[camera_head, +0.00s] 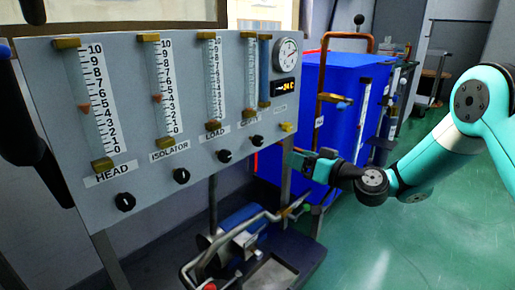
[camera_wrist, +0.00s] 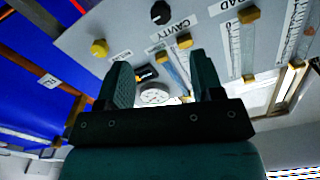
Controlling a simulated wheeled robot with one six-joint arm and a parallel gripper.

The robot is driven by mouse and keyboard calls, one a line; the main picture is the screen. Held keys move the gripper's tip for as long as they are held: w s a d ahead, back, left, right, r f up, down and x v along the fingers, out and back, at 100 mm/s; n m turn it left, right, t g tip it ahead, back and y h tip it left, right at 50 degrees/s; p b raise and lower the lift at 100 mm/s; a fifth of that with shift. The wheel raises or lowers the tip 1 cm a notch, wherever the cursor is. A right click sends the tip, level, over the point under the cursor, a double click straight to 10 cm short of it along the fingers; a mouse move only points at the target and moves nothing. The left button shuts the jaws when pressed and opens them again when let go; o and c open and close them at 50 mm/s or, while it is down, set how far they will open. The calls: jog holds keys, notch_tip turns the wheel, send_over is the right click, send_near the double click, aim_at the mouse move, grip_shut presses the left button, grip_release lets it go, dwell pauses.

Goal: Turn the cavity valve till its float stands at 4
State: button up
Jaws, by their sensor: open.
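The cavity valve is a small black knob (camera_head: 258,140) low on the grey panel, the rightmost of the black knobs. In the wrist view the knob (camera_wrist: 160,12) sits at the top edge beside the CAVITY label (camera_wrist: 178,42).
The panel also bears the HEAD knob (camera_head: 125,201), ISOLATOR knob (camera_head: 181,176), LOAD knob (camera_head: 224,156) and a yellow knob (camera_head: 287,127) near my gripper. A blue cabinet (camera_head: 340,100) with copper pipes stands behind. A pump (camera_head: 235,225) with pipework lies below.

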aim_at(260, 143)
jog(key=b+x, duration=0.1)
jog(key=x, duration=1.4)
jog(key=shift+b, duration=0.4)
jog(key=c, duration=0.9)
